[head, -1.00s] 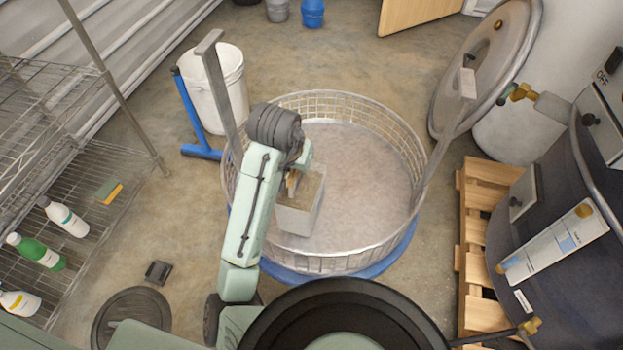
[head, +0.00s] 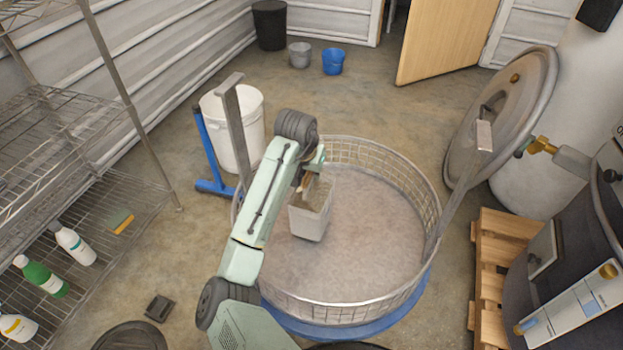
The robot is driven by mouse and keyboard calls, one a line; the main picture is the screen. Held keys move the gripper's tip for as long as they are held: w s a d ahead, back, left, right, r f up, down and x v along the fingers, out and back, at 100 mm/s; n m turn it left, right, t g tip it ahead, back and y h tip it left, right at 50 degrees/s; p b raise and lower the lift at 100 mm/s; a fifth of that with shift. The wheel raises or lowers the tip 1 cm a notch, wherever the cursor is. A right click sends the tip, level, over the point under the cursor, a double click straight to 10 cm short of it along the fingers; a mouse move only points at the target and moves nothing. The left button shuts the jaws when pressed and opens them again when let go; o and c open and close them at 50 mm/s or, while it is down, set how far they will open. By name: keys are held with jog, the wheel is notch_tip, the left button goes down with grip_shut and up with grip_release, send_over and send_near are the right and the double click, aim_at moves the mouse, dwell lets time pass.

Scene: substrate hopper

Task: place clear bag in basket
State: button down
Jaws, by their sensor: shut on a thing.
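The basket (head: 345,312) is a large round wire-mesh drum with a pale floor and two upright metal arms, standing on a blue base. My gripper (head: 306,182) is over the left part of the basket, largely hidden by my own arm. It is shut on the clear bag (head: 310,219), a greyish, block-shaped bag with brownish contents near its top. The bag hangs upright within the basket's rim. I cannot tell whether its bottom touches the basket floor.
A wire shelf (head: 95,215) with several bottles stands at left. A white bucket (head: 238,130) and blue stand (head: 206,150) are behind the basket's left side. A wooden pallet (head: 492,250) and steel vessel with an open round lid (head: 505,115) are at right.

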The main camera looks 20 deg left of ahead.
jog(key=shift+w+a, duration=0.1)
jog(key=shift+w, duration=0.35)
jog(key=shift+f, duration=1.65)
jog(key=c, duration=1.7)
grip_release()
jog(key=shift+s+f, duration=0.1)
jog(key=shift+f, duration=0.05)
jog(key=v, duration=1.2)
